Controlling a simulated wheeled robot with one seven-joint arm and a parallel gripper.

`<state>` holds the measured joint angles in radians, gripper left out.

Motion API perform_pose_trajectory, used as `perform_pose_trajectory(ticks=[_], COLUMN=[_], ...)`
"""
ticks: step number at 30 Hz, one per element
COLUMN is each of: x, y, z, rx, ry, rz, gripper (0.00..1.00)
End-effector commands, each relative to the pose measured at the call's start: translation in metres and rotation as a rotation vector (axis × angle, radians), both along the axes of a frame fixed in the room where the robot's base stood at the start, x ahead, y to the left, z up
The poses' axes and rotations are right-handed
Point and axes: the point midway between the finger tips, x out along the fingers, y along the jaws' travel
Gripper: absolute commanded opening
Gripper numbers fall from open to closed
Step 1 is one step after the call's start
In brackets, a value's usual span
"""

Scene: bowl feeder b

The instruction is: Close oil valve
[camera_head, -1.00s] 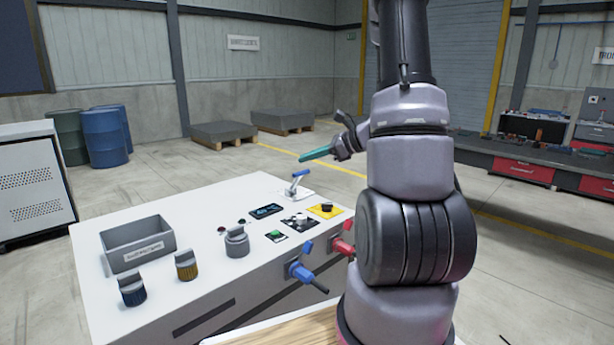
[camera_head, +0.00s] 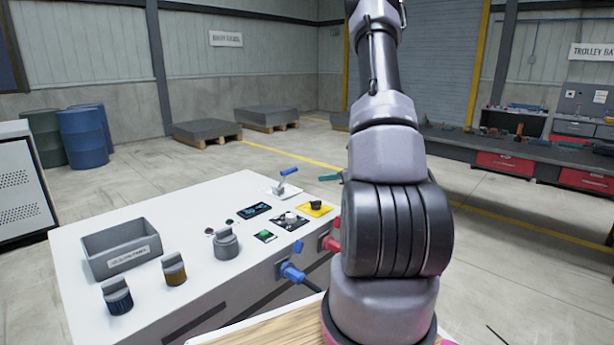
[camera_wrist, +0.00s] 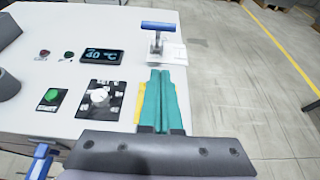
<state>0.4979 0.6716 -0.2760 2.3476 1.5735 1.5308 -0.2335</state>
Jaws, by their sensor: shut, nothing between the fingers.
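A blue-handled valve (camera_head: 292,271) sticks out of the front side of the white console, with a red-handled valve (camera_head: 332,243) to its right, partly hidden by my arm. A blue lever (camera_head: 289,172) stands on the console top at the back; it also shows in the wrist view (camera_wrist: 160,26). No readable label tells which one is the oil valve. My gripper (camera_wrist: 164,74) has teal fingers pressed together, shut and empty, over the yellow-plate corner of the console. In the head view only a teal fingertip (camera_head: 330,177) shows beside my arm. The blue valve is at the wrist view's lower left (camera_wrist: 40,160).
The console top (camera_head: 190,215) carries a grey open bin (camera_head: 121,247), knobs, a green button (camera_head: 264,235), a display (camera_head: 254,210) and a black knob on a yellow plate (camera_head: 316,207). The floor right of the console is clear. A workbench (camera_head: 520,148) stands farther back.

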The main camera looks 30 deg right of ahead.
Motion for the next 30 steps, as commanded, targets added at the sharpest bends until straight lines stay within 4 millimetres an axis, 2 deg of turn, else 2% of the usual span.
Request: perform_pose_trajectory(ticks=[5, 15, 18, 24, 30], x=[0.021, 0.085, 0.100, 0.116, 0.119], y=[0.010, 0.033, 0.037, 0.043, 0.044], z=[-0.009, -0.035, -0.028, -0.020, -0.018], rx=[0.002, 0.000, -0.001, -0.001, 0.001], ry=[0.001, 0.000, -0.004, -0.001, -0.001], rz=[0.005, 0.005, 0.004, 0.003, 0.001], gripper=[0.00, 0.00, 0.00, 0.00, 0.00])
